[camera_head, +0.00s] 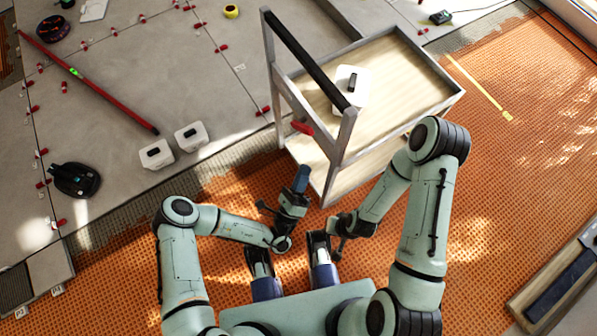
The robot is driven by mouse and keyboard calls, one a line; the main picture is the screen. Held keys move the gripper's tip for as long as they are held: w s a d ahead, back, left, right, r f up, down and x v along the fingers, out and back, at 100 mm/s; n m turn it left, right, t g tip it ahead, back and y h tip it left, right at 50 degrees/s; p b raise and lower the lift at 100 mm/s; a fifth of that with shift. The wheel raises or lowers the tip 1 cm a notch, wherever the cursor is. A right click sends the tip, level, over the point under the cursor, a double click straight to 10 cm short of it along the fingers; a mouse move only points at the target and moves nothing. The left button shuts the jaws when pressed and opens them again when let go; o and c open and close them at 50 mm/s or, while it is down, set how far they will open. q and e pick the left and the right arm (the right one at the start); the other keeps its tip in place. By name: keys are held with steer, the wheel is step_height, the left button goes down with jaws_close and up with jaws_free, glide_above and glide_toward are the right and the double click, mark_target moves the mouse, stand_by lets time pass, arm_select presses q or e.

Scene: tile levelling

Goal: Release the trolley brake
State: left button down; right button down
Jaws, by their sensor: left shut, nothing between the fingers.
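The trolley (455,98) stands ahead of me, right of the picture's middle, with a grey frame, a light wooden upper tray and a lower shelf. Its black push handle (305,58) runs along the near left side. A red brake lever (302,127) sticks out at the left of the frame, below the handle. My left gripper (302,174) is shut and empty, pointing up toward the trolley, a little below the red lever in the picture and apart from it. My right gripper (337,233) is low, below the trolley's near corner; its fingers are too unclear to read.
A white tub (345,100) sits in the upper tray. Two white tubs (155,158) (188,141), a black suction lifter (75,180) and a long red level (105,95) lie on the grey tiles at left.

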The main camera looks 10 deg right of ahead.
arm_select(q)
steer(key=w+d+r, duration=0.1)
steer(key=w+r, duration=0.4)
steer(key=w, duration=0.1)
steer(key=shift+d+r, duration=0.15)
steer(key=shift+d, duration=0.05)
arm_select(e)
steer(key=shift+w+d+f, duration=0.25)
steer(key=shift+w+f, duration=0.05)
steer(key=shift+w, duration=0.15)
